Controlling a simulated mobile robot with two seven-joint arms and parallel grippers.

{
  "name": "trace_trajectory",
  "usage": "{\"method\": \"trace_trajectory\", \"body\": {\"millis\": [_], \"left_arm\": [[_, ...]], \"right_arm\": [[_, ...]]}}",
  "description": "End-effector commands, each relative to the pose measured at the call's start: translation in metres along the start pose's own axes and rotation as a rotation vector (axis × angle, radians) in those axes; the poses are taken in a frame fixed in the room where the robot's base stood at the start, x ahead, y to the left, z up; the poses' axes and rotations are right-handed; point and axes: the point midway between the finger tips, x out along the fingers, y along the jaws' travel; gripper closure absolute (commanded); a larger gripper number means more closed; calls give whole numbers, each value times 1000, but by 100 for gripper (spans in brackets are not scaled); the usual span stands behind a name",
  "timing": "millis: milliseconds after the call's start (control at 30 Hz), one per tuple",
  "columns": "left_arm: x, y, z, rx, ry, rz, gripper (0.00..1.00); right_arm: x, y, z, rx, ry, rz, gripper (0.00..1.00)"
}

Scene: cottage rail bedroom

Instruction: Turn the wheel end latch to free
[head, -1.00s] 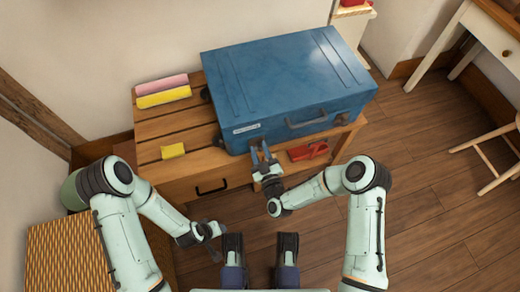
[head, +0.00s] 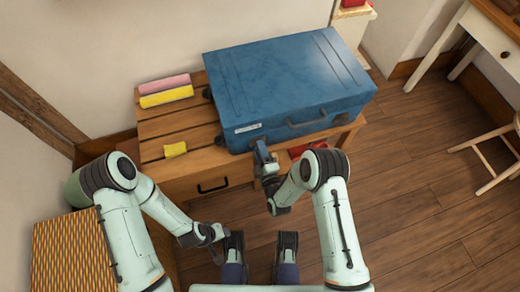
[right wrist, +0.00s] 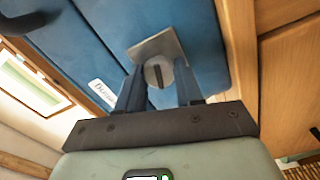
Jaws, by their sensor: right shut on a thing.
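The blue suitcase (head: 285,80) lies flat on a slatted wooden bench, with dark wheels (head: 221,140) at its left end. The wheel end latch, a round slotted knob (right wrist: 158,72) on a grey metal plate (right wrist: 160,45), is on the suitcase's front side near the wheels. My right gripper (head: 261,148) is at this latch. In the right wrist view its two fingers (right wrist: 158,88) stand on either side of the knob and are shut on it. In the head view the gripper hides the latch. My left gripper (head: 217,236) hangs low in front of the bench, away from the suitcase; its jaw opening is unclear.
The suitcase handle (head: 306,118) is right of my right gripper. A red object (head: 308,149) on the bench's front edge is partly hidden by my right arm. Pink (head: 163,83) and yellow (head: 166,97) rolls and a yellow piece (head: 175,149) lie on the bench's left.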

Motion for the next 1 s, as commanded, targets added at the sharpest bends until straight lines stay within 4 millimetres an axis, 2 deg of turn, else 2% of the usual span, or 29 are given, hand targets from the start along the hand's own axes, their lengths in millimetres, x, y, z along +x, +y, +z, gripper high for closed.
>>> {"method": "trace_trajectory", "body": {"millis": [400, 1000], "left_arm": [[-2, 1, 4, 1, -10, 1, 56], [-3, 1, 4, 1, -12, 1, 56]], "right_arm": [[0, -1, 2, -250, -3, 0, 95], [0, -1, 3, -310, -6, 0, 95]]}}
